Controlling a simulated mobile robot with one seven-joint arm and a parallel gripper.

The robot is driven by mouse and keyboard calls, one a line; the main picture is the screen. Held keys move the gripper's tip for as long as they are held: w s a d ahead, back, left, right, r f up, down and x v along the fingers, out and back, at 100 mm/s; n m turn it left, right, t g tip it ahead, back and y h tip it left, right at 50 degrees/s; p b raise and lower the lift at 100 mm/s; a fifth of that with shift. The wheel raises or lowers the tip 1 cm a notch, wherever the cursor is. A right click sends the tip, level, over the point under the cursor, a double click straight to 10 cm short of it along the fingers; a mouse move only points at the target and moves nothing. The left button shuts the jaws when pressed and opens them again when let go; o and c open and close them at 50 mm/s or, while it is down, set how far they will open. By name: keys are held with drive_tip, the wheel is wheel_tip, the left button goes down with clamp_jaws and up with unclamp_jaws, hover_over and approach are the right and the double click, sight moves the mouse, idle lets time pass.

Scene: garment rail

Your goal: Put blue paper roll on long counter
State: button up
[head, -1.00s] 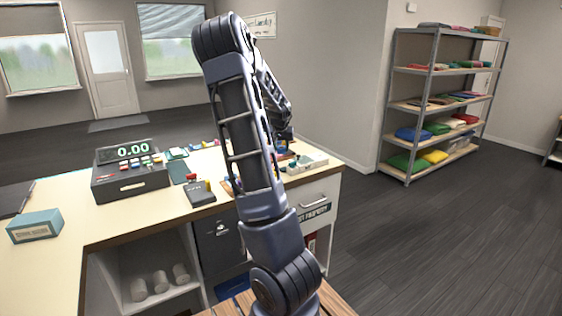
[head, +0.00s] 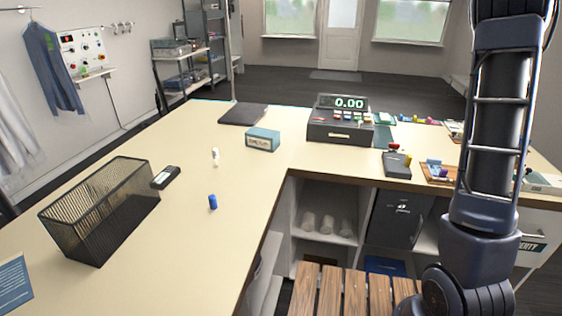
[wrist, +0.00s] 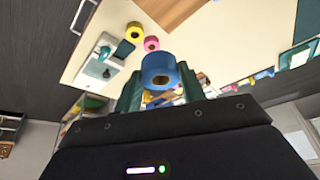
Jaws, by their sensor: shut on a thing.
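In the wrist view, my gripper (wrist: 160,90) is shut on the blue paper roll (wrist: 158,68), which sits between its two dark green fingers. In the head view my arm rises at the right, and its gripper and the roll are out of sight. The long, cream-topped counter (head: 130,255) runs from the lower left toward the back and joins a section going right. A small blue cylinder (head: 213,202) and a small white object (head: 215,157) stand on it. A yellow roll (wrist: 134,32) and a pink roll (wrist: 151,43) show beyond the held roll.
A black wire basket (head: 100,210), a black stapler-like object (head: 165,177), a teal box (head: 262,139) and a dark folder (head: 243,114) are on the counter. A cash register (head: 340,120) stands at the corner. The counter's front left stretch has bare room.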

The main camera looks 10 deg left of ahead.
drive_tip(key=w+a+n+y, duration=0.1)
drive_tip(key=w+a+n, duration=0.25)
drive_tip(key=a, duration=1.15)
drive_tip(key=s+a+n+y, duration=0.1)
drive_tip(key=s+a+n, duration=0.15)
drive_tip(key=a, duration=1.55)
drive_tip(key=s+a+n+y, duration=0.1)
drive_tip(key=s+a+n, duration=0.15)
drive_tip(key=a, duration=1.55)
drive_tip(key=n+g+y, duration=0.1)
drive_tip(key=n+y, duration=0.2)
drive_tip(key=n, duration=0.6)
hover_over(244, 204)
drive_tip(key=d, duration=0.1)
drive_tip(key=f, duration=1.3)
drive_tip(key=s+f, duration=0.1)
drive_tip(key=f, duration=0.5)
drive_tip(key=shift+d+f, duration=0.15)
drive_tip(key=shift+f, duration=0.05)
drive_tip(key=shift+w+f, duration=0.1)
drive_tip(key=o, duration=0.7)
drive_tip(key=shift+o, duration=1.3)
